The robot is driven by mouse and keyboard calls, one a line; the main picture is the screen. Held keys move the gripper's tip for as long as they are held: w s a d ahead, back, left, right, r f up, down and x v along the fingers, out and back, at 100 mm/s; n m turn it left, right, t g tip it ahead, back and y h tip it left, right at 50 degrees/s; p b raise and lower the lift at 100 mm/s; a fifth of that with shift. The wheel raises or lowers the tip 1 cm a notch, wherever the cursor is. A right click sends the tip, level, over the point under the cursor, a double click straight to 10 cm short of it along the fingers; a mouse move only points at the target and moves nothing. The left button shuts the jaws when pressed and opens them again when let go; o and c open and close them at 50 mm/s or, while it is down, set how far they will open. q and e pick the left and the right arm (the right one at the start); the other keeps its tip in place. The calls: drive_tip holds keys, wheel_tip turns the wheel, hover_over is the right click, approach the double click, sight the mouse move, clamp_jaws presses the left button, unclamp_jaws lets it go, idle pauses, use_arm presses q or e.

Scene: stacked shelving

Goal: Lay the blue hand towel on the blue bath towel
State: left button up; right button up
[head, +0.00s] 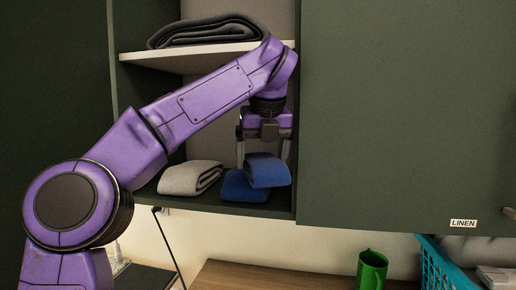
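Two folded blue towels are on the lower cabinet shelf. The upper one, seemingly the blue hand towel (268,171), overlaps the right part of the lower one, seemingly the blue bath towel (238,188). The lower towel is partly hidden by the upper one. My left gripper (264,162) points down from above, directly over the upper towel. Its two fingers are spread wide apart, one near each side of that towel; I cannot tell whether they touch it. My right gripper is not in view.
A folded grey towel (190,177) lies left on the same shelf. A dark folded towel (207,29) lies on the upper shelf (185,59). A closed green door (400,120) labelled LINEN borders the right.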

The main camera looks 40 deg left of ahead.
sight(256, 150)
use_arm(q)
drive_tip(key=shift+w+a+r, duration=0.15)
drive_tip(key=shift+w+a, duration=0.25)
drive_tip(key=shift+a+r, duration=0.1)
drive_tip(key=shift+a, duration=0.1)
drive_tip(key=shift+w+a+r+p, duration=0.2)
drive_tip(key=shift+w+a+p, duration=0.1)
drive_tip(key=shift+a+p, duration=0.3)
drive_tip(key=shift+w+a+r+p, duration=0.15)
drive_tip(key=shift+w+a+p, duration=0.2)
drive_tip(key=shift+p, duration=0.3)
drive_tip(key=x, duration=0.3)
drive_tip(key=shift+w+a, duration=0.25)
drive_tip(key=shift+s+d+r, duration=0.15)
drive_tip(key=shift+s, duration=0.05)
drive_tip(key=shift+d+b, duration=0.1)
drive_tip(key=shift+b, duration=0.25)
drive_tip(key=o, duration=0.7)
drive_tip(key=shift+s, duration=0.1)
drive_tip(key=shift+c, duration=0.2)
drive_tip(key=shift+o, duration=0.9)
drive_tip(key=shift+f, duration=0.2)
